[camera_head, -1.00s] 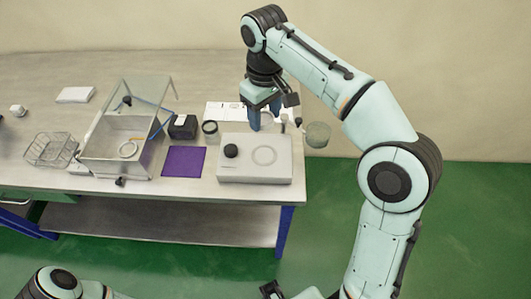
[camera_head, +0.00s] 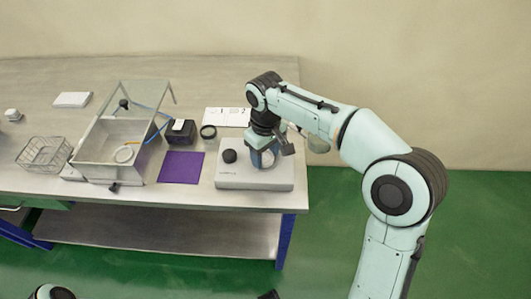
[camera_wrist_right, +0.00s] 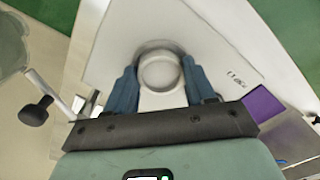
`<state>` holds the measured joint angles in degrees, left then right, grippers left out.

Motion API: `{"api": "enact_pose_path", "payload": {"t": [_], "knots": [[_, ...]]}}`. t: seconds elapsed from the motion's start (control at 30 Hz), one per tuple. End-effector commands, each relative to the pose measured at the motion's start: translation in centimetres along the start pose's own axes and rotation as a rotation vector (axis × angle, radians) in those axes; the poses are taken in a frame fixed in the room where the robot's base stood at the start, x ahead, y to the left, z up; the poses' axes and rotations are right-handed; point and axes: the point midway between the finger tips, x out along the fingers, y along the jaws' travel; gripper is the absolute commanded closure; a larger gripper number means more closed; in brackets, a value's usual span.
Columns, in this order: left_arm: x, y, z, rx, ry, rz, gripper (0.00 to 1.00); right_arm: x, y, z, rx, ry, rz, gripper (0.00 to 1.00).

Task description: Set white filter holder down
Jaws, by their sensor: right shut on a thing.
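The white filter holder (camera_wrist_right: 160,72), a round pale piece with a raised rim, sits between the blue fingers of my right gripper (camera_wrist_right: 163,88) in the right wrist view. In the head view my right gripper (camera_head: 263,158) points down at the right half of the white flat-topped device (camera_head: 255,183), hiding most of the holder and the ring mark there. The holder is over the device top; I cannot tell whether it touches.
A wire basket (camera_head: 43,152) is at far left.

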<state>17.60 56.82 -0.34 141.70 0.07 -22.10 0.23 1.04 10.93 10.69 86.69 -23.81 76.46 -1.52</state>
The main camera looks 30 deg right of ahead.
Motion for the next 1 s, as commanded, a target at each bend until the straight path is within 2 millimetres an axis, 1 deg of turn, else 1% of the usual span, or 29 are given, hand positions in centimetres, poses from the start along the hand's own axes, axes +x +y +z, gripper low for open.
{"api": "enact_pose_path", "payload": {"t": [0.23, 0.27, 0.3, 0.33, 0.57, 0.67, 0.77, 0.87, 1.0], "knots": [[0.2, -0.1, 0.0, 0.000, -0.001, 0.000, 0.57, 0.4, 0.0, 0.0, 0.000, -0.001, 0.000, 0.75], [0.1, -0.1, 0.0, 0.000, -0.001, 0.000, 0.57, 0.3, 0.0, 0.0, 0.000, 0.000, 0.000, 0.36], [0.1, -0.1, 0.0, 0.000, -0.001, 0.000, 0.57, 0.3, 0.0, 0.0, 0.000, 0.000, 0.000, 0.23], [0.1, -0.1, 0.0, 0.000, -0.001, 0.000, 0.57, 0.3, 0.0, 0.0, 0.000, 0.000, 0.000, 0.20], [0.1, -0.1, 0.0, 0.000, -0.001, 0.000, 0.57, 0.3, 0.0, 0.0, 0.000, 0.000, 0.000, 0.20], [0.0, 0.0, 0.0, 0.000, 0.000, 0.000, 0.57, -0.1, 0.0, 0.0, 0.000, 0.001, 0.000, 0.20], [-0.3, 0.1, 0.0, 0.000, 0.001, 0.000, 0.57, -1.1, 0.0, -0.1, 0.000, 0.003, 0.001, 0.20], [-0.7, 0.3, -0.1, 0.001, 0.002, 0.001, 0.57, -3.0, 0.0, -0.1, -0.001, 0.004, 0.001, 0.20], [-1.5, 0.6, -0.2, 0.002, 0.006, 0.002, 0.57, -6.3, 0.0, -0.1, -0.001, 0.006, 0.001, 0.20]]}}
